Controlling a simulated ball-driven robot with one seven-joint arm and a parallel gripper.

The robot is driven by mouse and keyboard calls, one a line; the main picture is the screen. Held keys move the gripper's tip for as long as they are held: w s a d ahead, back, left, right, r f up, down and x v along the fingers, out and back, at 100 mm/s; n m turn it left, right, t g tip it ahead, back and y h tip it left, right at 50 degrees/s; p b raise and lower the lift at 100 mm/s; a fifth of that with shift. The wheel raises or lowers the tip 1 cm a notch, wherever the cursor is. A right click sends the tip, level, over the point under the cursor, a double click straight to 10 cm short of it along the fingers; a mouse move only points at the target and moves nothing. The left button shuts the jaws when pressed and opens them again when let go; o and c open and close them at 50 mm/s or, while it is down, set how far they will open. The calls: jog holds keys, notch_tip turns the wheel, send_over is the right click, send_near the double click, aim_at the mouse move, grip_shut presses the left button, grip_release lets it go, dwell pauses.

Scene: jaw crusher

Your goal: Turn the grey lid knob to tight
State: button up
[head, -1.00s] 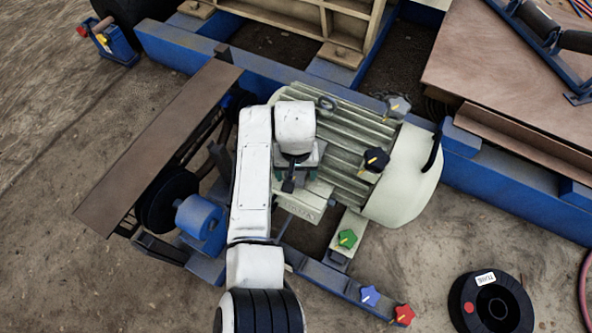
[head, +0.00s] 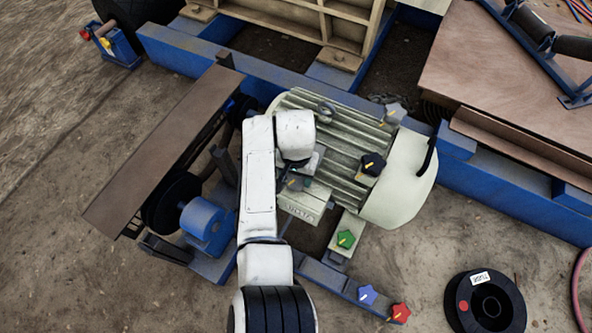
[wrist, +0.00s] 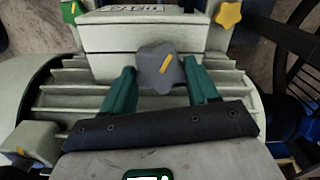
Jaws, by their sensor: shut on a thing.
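The grey lid knob (wrist: 152,72), star-shaped with a yellow pointer stripe, sits at the pale lid box on the ribbed motor. In the wrist view its stripe slants up and to the right. My gripper (wrist: 161,80) has its two teal fingers on either side of the knob and is shut on it. In the head view my gripper (head: 300,182) is at the motor's near side, partly hidden by my white arm, with the grey knob (head: 293,184) just showing. No mark for tight can be made out.
A black knob (head: 373,163), another grey knob (head: 396,112) and a green knob (head: 346,239) are around the motor (head: 405,185). Blue (head: 367,295) and red (head: 400,313) knobs sit on the front rail. A yellow knob (wrist: 228,14) is close right of the box. A black reel (head: 460,305) lies on the ground.

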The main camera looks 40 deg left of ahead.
aim_at(296, 178)
jog(key=shift+m, duration=0.6)
jog(key=o, duration=1.1)
jog(key=shift+c, duration=0.2)
notch_tip(296, 178, up, 11)
jog(key=p, duration=0.5)
jog(key=shift+f+p, duration=0.15)
jog(key=shift+p, duration=0.2)
